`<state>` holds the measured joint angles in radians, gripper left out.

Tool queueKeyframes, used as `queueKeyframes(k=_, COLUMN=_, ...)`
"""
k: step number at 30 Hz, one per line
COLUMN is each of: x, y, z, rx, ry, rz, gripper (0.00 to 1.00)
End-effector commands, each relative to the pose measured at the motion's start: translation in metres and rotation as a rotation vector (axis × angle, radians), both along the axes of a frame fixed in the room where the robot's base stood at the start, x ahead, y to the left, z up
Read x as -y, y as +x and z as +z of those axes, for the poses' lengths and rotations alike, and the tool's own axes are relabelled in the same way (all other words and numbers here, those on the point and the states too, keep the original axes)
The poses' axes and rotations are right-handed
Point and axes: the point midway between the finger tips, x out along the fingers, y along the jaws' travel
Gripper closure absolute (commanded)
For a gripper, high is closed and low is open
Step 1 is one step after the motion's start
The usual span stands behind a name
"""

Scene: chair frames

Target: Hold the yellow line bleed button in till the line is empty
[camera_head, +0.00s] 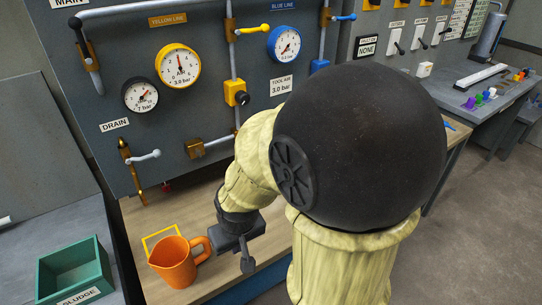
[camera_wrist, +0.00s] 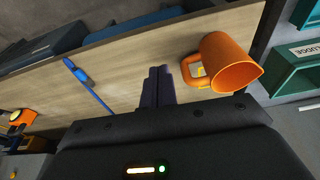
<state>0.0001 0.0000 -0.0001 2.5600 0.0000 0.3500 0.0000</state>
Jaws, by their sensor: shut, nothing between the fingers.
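On the grey panel, the yellow-rimmed gauge (camera_head: 178,66) sits under the yellow line sign (camera_head: 167,20). Its needle points roughly upward; the exact reading is too small to tell. A yellow block with a dark round button (camera_head: 241,97) is on the vertical pipe right of that gauge, below the yellow-handled valve (camera_head: 252,30). It looks like the bleed button, but I see no label on it. My gripper (camera_head: 247,264) is shut and empty, low over the wooden bench, well below and apart from the button. Its closed fingers show in the wrist view (camera_wrist: 158,86).
A green sludge tray (camera_head: 75,268) is further left. The drain valve (camera_head: 130,170) projects from the panel. A blue-handled tool (camera_wrist: 82,76) lies on the bench.

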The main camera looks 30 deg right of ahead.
Motion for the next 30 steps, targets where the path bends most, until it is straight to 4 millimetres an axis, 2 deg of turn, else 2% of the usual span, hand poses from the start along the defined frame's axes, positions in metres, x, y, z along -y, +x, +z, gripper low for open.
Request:
queueKeyframes(k=9, x=0.000, y=0.001, z=0.000, rx=0.002, ry=0.000, rz=0.000, gripper=1.00)
queueKeyframes(k=14, x=0.010, y=0.017, z=0.000, rx=0.047, ry=-0.011, rz=-0.005, gripper=1.00)
queueKeyframes(k=17, x=0.024, y=0.041, z=0.000, rx=0.122, ry=-0.030, rz=-0.008, gripper=1.00)
queueKeyframes(k=24, x=0.069, y=0.120, z=0.002, rx=0.394, ry=-0.073, rz=0.001, gripper=1.00)
queueKeyframes(k=30, x=0.105, y=0.171, z=0.007, rx=0.634, ry=-0.083, rz=0.020, gripper=1.00)
